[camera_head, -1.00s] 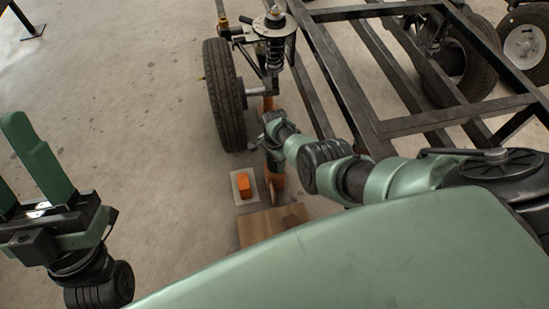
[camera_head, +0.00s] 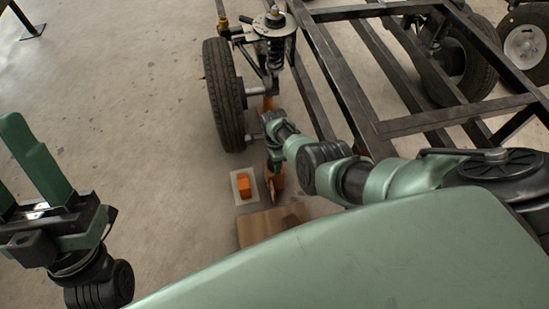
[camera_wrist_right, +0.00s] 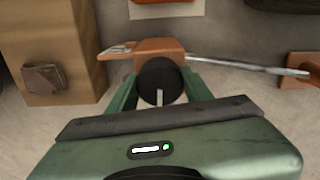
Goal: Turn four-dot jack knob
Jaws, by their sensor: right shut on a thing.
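In the right wrist view, a round black knob (camera_wrist_right: 160,80) with a white line sits on the end of an orange jack body (camera_wrist_right: 160,48). My right gripper (camera_wrist_right: 159,92) is shut on the knob, with green fingers on either side of it. A metal rod runs right from the jack to another orange part (camera_wrist_right: 300,68). I cannot make out any dots. In the head view, parts of the orange jack (camera_head: 277,181) show beside my right wrist, which hides the knob and the right fingers. My left gripper (camera_head: 18,165) is open and empty at the left.
A wooden block (camera_head: 258,228) stands near the jack; it also shows in the wrist view (camera_wrist_right: 45,40), with a dark square piece (camera_wrist_right: 44,78). A tyre (camera_head: 224,95), a spring (camera_head: 275,50) and a steel frame (camera_head: 350,100) stand beyond.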

